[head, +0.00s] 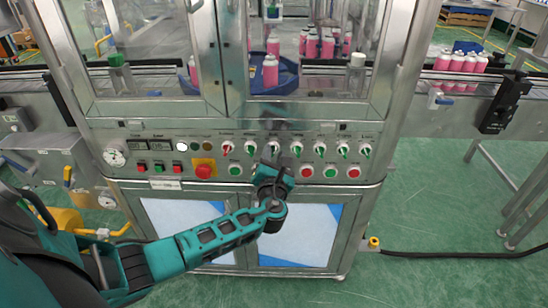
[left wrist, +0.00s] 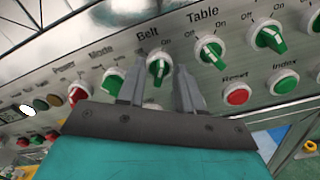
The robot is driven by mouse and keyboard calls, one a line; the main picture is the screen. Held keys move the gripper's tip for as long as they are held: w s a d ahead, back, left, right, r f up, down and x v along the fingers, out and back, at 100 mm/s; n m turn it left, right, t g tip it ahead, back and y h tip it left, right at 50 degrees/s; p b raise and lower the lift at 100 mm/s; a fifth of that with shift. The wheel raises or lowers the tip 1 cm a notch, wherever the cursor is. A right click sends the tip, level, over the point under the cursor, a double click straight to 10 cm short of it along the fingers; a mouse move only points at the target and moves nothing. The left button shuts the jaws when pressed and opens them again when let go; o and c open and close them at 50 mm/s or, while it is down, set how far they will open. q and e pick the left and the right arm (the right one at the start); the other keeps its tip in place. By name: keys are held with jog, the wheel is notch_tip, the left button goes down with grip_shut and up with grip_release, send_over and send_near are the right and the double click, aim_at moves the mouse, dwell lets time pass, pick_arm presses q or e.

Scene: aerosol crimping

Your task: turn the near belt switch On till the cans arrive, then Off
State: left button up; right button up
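The Belt switch (left wrist: 158,68) is a green knob in a white ring on the machine's panel. The head view shows its knob (head: 273,149) just above my left gripper (head: 273,178). In the left wrist view my left gripper (left wrist: 160,88) has its two fingers apart, one on each side of the Belt knob's lower part. I cannot tell whether they touch it, or which setting the knob has. Pink cans (head: 270,70) stand inside the machine on a blue star wheel (head: 283,86). More pink cans (head: 462,64) stand on the conveyor at the right. My right gripper is out of sight.
The Table switch (left wrist: 210,51) is close on the right of the Belt switch, and the Mode switch (left wrist: 113,81) on its left. Red and green push buttons (head: 306,172) sit below. A red emergency stop (head: 204,171) is at left. A black cable (head: 450,254) crosses the floor.

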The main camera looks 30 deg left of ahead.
pick_arm(q)
grip_shut()
dwell(0.3)
jog(key=shift+n, duration=0.3)
jog(key=n+b, duration=0.2)
jog(key=n, duration=0.3)
jog(key=shift+a+f, duration=0.15)
jog(key=n+b, duration=0.2)
jog(key=n, duration=0.4)
jog(key=shift+s+a, duration=0.1)
jog(key=shift+n+b, duration=0.3)
jog(key=shift+b, duration=0.05)
dwell(0.4)
